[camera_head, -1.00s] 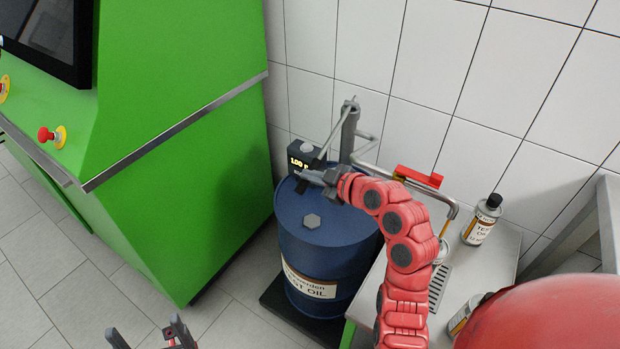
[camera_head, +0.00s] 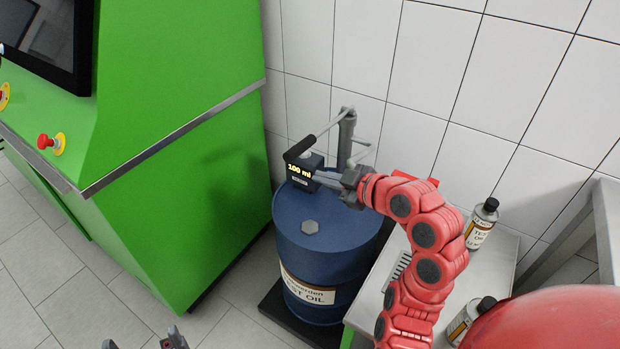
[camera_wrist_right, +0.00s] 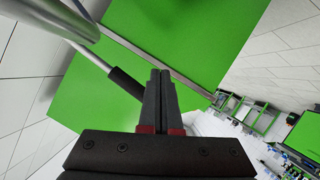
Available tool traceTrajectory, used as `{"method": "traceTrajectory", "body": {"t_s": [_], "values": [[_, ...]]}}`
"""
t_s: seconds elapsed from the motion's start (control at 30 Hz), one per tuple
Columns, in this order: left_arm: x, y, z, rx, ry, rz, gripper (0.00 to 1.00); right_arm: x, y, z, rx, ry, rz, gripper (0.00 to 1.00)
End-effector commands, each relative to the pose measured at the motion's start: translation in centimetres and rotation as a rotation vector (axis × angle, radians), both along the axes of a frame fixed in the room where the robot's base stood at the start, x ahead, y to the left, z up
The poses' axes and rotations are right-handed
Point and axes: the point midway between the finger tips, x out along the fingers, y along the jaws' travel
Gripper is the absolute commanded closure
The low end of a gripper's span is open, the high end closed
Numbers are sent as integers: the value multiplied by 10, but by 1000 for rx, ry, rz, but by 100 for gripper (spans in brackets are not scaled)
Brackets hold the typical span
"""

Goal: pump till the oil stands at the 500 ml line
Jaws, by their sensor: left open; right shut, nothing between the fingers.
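The hand pump (camera_head: 346,140) stands on the blue oil drum (camera_head: 325,250). Its lever slopes down to the left, ending in a black grip (camera_head: 300,148) above the display box (camera_head: 300,174), which reads 100 ml. My right gripper (camera_head: 318,179) is shut and empty, below the grip and beside the display. In the right wrist view the shut fingers (camera_wrist_right: 158,75) lie close to the right of the black grip (camera_wrist_right: 127,87), not around it. My left gripper (camera_head: 143,344) is open at the bottom edge, cut off by the frame. The receiving vessel and oil level are hidden behind my right arm.
A grey bench with a drip grate (camera_head: 397,270) stands right of the drum. An oil bottle (camera_head: 481,223) stands on it; another (camera_head: 467,318) is partly hidden. The green machine (camera_head: 190,150) is close on the left, the tiled wall behind.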

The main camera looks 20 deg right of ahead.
Motion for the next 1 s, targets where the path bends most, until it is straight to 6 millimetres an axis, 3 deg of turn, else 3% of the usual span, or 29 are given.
{"method": "traceTrajectory", "body": {"t_s": [0.1, 0.3, 1.0], "values": [[0, 0, -14, 0, 0, 0, 0, -12, -8, 3, 0, -3, 0, 100], [0, 0, -17, 0, 0, 0, 0, -21, -10, 10, 0, -1, 2, 100], [0, 0, -16, 0, 0, 0, 0, -21, -10, 11, 0, -1, 3, 100]]}}
